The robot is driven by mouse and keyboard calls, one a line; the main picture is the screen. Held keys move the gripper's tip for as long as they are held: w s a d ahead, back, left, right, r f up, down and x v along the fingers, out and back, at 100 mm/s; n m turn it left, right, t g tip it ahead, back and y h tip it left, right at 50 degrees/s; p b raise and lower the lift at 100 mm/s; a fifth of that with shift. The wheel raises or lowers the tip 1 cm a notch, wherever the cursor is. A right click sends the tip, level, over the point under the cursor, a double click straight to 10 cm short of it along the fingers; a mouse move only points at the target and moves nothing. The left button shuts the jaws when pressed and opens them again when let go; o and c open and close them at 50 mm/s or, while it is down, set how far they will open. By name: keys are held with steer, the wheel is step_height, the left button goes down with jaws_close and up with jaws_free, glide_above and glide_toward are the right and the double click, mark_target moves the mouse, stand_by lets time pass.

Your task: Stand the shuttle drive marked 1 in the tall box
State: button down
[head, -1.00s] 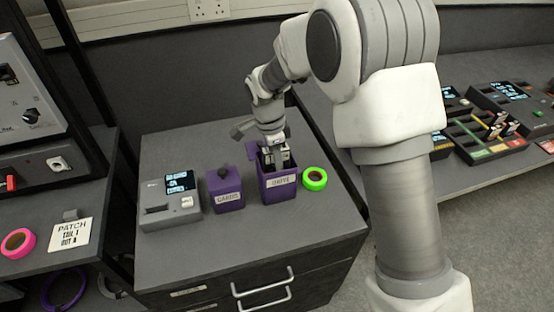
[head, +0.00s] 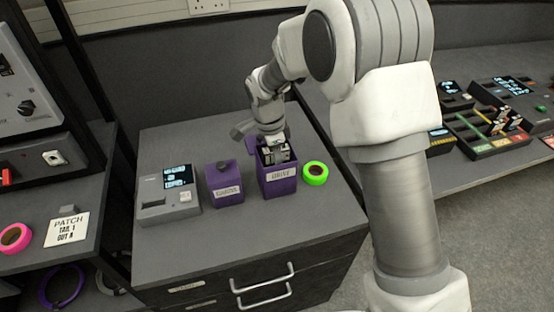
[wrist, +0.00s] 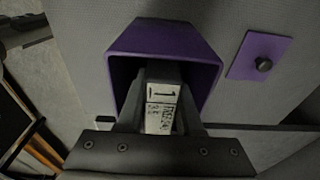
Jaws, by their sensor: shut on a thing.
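The tall box (head: 279,188) is purple, open at the top and labelled DRIVE, on the grey cabinet top; in the wrist view its rim (wrist: 163,38) surrounds my fingers. My gripper (head: 276,153) points down at the box's mouth and is shut on the shuttle drive. The shuttle drive (wrist: 162,105) shows in the wrist view as a pale block with a label marked 1, between the fingers and inside the box's opening. Its lower end is hidden, so I cannot tell whether it touches the floor of the box.
A purple CARDS box (head: 225,188) with a knobbed lid stands left of the tall box. A grey device with a screen (head: 167,194) is further left. A green tape roll (head: 315,173) lies close on the right. A purple knobbed lid (wrist: 262,56) lies beside the tall box.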

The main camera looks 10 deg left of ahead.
steer(key=shift+f+b, duration=0.55)
steer(key=shift+f, duration=0.3)
steer(key=shift+c, duration=2.4)
jaws_free()
steer(key=c, duration=0.3)
steer(key=shift+r, duration=0.15)
steer(key=shift+r+p, duration=2.35)
steer(key=shift+r, duration=1.25)
